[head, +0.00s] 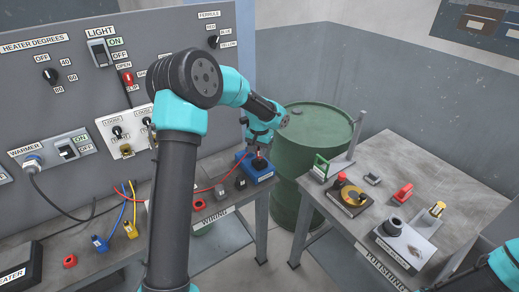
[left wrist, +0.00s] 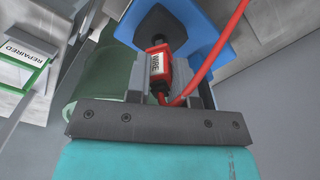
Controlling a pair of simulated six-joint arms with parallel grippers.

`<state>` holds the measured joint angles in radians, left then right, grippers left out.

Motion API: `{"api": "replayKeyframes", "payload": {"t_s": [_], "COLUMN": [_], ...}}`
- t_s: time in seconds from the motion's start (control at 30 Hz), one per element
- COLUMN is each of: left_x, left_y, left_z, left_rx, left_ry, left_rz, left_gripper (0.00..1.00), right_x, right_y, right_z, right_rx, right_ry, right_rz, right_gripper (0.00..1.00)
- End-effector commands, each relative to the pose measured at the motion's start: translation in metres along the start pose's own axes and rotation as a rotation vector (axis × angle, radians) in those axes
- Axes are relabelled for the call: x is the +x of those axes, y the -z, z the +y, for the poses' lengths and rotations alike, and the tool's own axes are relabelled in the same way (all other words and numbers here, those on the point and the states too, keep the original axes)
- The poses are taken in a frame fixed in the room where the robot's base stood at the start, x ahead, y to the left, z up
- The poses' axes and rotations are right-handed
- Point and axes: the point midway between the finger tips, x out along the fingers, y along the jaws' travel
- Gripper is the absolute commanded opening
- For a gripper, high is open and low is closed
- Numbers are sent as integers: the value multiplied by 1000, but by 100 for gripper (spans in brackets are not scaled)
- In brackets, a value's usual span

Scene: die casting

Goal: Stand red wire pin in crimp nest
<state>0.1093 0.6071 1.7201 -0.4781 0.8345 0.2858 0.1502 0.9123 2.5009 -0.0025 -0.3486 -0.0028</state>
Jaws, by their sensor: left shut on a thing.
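My left gripper (head: 259,156) is over the blue crimp nest (head: 248,174) on the wiring bench. In the left wrist view it is shut on the red wire pin (left wrist: 159,68), which has a white label and a red wire (left wrist: 218,53) curving off it. The pin's far end points at the dark middle of the blue nest (left wrist: 196,22); I cannot tell whether it is inside. In the head view the fingers hide the pin, and its red wire (head: 205,189) trails left along the bench. My right gripper is out of view.
Blue (head: 100,242) and yellow (head: 131,230) wire plugs and a red ring (head: 70,261) lie on the bench at left. Small dark blocks (head: 220,191) stand left of the nest. A green drum (head: 318,135) stands behind, and the polishing table (head: 440,190) is at right.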

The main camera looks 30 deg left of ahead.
Motion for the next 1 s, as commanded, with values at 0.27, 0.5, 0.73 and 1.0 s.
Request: {"api": "replayKeyframes", "payload": {"t_s": [0.27, 0.5, 0.73, 1.0], "left_x": [6, 10, 15, 20], "left_y": [0, 0, 0, 0], "left_z": [0, 0, 0, 0], "left_rx": [0, 0, 1, 1], "left_ry": [0, 0, 0, 0], "left_rz": [0, 1, 0, 0], "left_gripper": [0, 0, 0, 0], "right_x": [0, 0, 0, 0], "right_y": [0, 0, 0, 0], "right_z": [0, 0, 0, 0], "right_rx": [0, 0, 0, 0], "right_ry": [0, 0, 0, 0], "right_rz": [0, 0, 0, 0], "right_gripper": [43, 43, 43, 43]}}
